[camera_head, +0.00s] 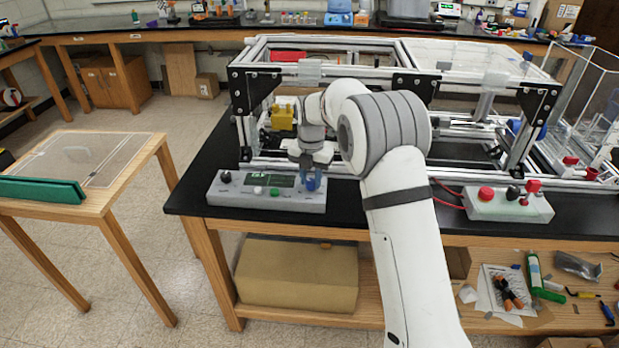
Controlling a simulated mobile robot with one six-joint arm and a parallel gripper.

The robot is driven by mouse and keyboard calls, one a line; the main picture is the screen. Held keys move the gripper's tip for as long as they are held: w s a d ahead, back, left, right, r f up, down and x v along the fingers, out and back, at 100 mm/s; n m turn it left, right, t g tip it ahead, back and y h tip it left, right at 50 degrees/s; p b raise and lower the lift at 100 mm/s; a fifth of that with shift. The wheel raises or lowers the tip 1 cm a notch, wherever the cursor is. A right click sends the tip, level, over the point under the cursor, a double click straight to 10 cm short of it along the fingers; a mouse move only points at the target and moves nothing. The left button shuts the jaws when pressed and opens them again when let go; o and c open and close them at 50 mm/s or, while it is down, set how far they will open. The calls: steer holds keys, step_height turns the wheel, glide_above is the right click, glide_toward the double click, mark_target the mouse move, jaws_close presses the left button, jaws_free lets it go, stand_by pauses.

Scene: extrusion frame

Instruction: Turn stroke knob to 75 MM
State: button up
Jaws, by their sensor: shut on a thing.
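A grey control box (290,202) lies near the front edge of the black bench top. It carries a dark display (268,180), a black knob (226,177) at its left end, and small green and white buttons. My gripper (311,180) reaches down onto the right end of this box. Its fingers are shut on a small blue knob (311,185), mostly hidden between them. I take this to be the stroke knob. The knob's markings and the display's reading are too small to make out.
An aluminium extrusion frame (345,45) stands close behind the box, with a yellow part (283,117) inside it. A second box (508,206) with red buttons sits to the right. A wooden side table (113,205) stands left across open floor.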

mark_target(311, 181)
steer(key=shift+r, duration=0.1)
stand_by(0.3)
steer(key=o, duration=1)
step_height(311, 181, up, 7)
steer(key=shift+r+b, duration=0.15)
steer(key=shift+b, duration=0.25)
steer(key=shift+r, duration=0.2)
